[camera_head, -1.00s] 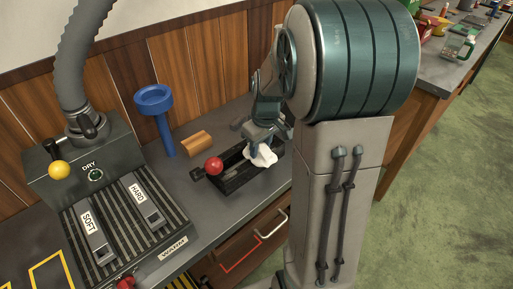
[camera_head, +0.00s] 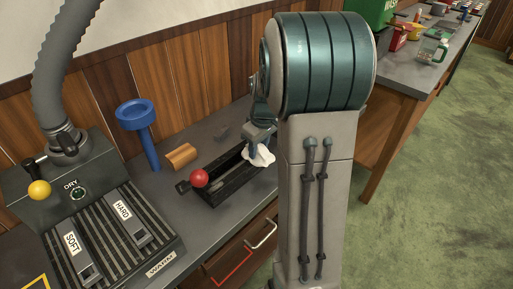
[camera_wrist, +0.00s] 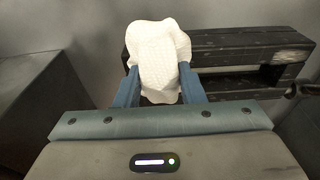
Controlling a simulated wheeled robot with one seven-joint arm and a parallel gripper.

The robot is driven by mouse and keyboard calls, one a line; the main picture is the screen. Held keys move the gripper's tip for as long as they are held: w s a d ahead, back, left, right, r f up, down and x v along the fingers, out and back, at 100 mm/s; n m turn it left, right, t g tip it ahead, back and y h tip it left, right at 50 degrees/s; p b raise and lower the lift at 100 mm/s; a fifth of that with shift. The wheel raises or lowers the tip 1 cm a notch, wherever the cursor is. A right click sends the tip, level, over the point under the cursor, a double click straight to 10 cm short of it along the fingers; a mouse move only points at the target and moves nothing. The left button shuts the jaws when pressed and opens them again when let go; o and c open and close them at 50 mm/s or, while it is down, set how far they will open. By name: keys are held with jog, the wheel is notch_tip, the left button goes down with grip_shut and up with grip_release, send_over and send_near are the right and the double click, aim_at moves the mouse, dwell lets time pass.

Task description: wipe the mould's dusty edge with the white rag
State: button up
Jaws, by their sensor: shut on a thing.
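The white rag (camera_head: 262,157) is crumpled and hangs from my gripper (camera_head: 258,142), which is shut on it at the far right end of the mould. The black mould (camera_head: 212,198) is a long open box with a red ball at its near left end. In the wrist view the rag (camera_wrist: 158,50) sits between my two blue fingers (camera_wrist: 158,92) and covers the mould's left end. A pale dusty patch (camera_wrist: 293,56) shows on the mould's edge at the right, apart from the rag. Whether the rag touches the mould is unclear.
A blue funnel-like stand (camera_head: 136,115) and a wooden block (camera_head: 182,156) stand left of the mould. A machine with SOFT and HARD pedals (camera_head: 85,225) fills the left. A dark box (camera_wrist: 38,115) is at the wrist view's left.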

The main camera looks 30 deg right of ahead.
aim_at(259, 145)
jog(key=shift+s+d+f, duration=0.1)
jog(key=shift+r+p, duration=2.15)
jog(key=shift+r, duration=0.8)
jog(key=shift+r, duration=0.1)
jog(key=shift+r+p, duration=1.1)
jog(key=shift+r, duration=0.4)
jog(key=shift+f, duration=0.1)
